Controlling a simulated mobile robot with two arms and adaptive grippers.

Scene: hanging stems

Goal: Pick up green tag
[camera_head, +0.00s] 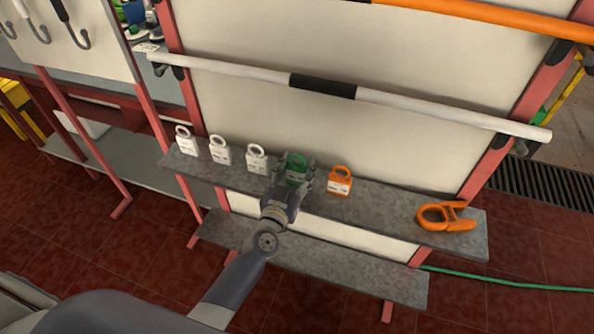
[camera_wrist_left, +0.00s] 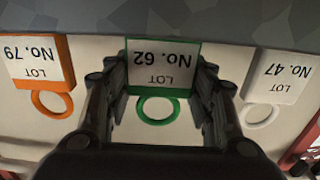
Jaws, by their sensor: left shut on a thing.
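The green tag (camera_head: 297,168) stands on the grey shelf between a white tag and the orange tag. In the left wrist view the green tag (camera_wrist_left: 160,70) appears upside down, with "LOT No. 62" on its white label and its green ring toward me. My left gripper (camera_head: 295,178) has a finger on each side of the tag and is shut on it; it also shows in the left wrist view (camera_wrist_left: 160,95). The fingers hide part of the tag in the head view. My right gripper is in neither view.
The orange tag (camera_head: 340,181) stands close right of my gripper; three white tags, the nearest one (camera_head: 257,158), stand to its left. An orange clip-like object (camera_head: 446,216) lies at the shelf's (camera_head: 390,207) right end. A white rail (camera_head: 420,103) runs above, before a pale panel.

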